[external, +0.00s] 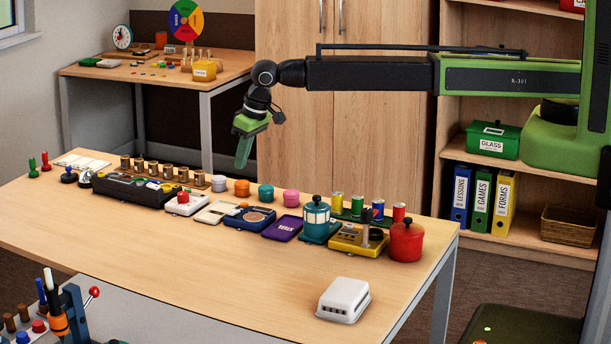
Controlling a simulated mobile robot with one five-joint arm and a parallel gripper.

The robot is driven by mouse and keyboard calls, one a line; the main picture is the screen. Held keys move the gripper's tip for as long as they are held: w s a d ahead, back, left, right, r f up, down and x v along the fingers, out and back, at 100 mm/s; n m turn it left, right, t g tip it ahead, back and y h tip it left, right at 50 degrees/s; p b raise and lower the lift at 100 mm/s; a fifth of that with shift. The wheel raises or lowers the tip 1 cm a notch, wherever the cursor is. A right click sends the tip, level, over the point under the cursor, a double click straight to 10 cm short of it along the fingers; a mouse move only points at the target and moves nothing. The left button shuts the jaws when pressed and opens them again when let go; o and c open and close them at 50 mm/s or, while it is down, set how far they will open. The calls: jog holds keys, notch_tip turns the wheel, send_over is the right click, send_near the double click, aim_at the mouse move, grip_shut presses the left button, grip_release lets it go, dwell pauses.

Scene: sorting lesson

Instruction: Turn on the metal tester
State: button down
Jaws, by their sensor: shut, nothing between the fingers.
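My gripper (243,152) hangs from the end of my outstretched arm, pointing down, above the far side of the long table (225,265). It is shut and empty, well clear of the devices below. No label for a metal tester is readable. A yellow device (345,240) with a dark upright post stands at the right of the row and may be the tester. A dark blue device (250,217) with a round tan face and an orange part stands further left. I cannot tell whether either is on.
A white slotted box (343,299) sits in front. The table's front middle is clear.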

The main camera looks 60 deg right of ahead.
aim_at(234, 212)
jog(key=b+x, duration=0.3)
jog(key=x, duration=0.1)
jog(key=b+x, duration=0.4)
jog(key=s+b+x, duration=0.1)
jog(key=b+x, duration=0.3)
jog(key=shift+a+f, duration=0.15)
jog(key=shift+f, duration=0.1)
